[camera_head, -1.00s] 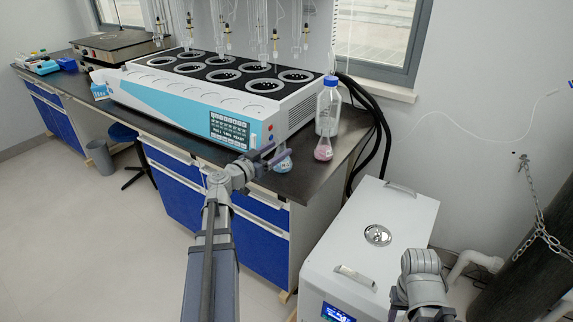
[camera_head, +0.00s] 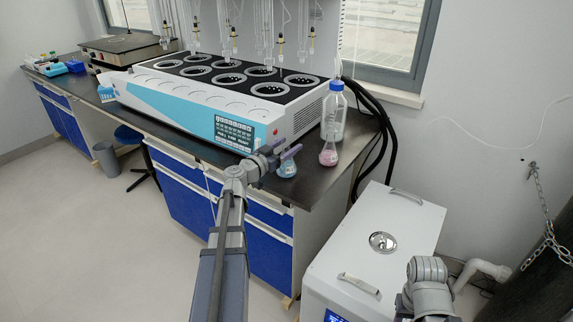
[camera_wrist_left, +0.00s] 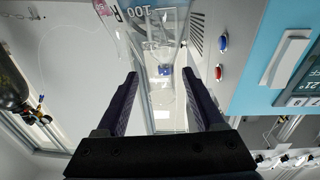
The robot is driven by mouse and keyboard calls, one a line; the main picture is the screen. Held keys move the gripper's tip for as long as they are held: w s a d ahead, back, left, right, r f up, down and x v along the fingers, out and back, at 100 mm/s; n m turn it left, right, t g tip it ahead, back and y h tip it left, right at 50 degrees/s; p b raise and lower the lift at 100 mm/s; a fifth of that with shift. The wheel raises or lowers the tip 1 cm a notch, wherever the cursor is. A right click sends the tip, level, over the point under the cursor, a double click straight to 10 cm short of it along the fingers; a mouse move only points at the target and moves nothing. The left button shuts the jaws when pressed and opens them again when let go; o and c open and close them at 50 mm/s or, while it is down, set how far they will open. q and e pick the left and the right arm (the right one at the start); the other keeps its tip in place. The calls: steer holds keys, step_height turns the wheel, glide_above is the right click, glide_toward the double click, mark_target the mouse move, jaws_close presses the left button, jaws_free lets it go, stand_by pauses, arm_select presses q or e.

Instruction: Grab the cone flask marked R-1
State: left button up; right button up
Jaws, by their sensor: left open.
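A small cone flask with blue liquid (camera_head: 287,169) stands on the dark bench near its front right corner. Another cone flask with pink liquid (camera_head: 328,156) stands to its right. Their labels are too small to read in the head view. My left gripper (camera_head: 287,154) is open at the blue flask and hides its upper part. In the left wrist view, my left gripper (camera_wrist_left: 163,74) has its fingers apart, with a clear flask (camera_wrist_left: 152,35) ahead of and between them. It shows "100" and part of an "R" at the top edge; the rest is cut off.
A tall clear bottle with a blue cap (camera_head: 333,112) stands behind the pink flask. The large blue and white distiller (camera_head: 190,103) fills the bench to the left. A white floor unit (camera_head: 350,245) stands right of the bench.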

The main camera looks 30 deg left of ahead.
arm_select(q)
steer(key=w, duration=0.3)
steer(key=shift+d, duration=0.15)
steer(key=shift+s, duration=0.1)
jaws_close()
stand_by(1.1)
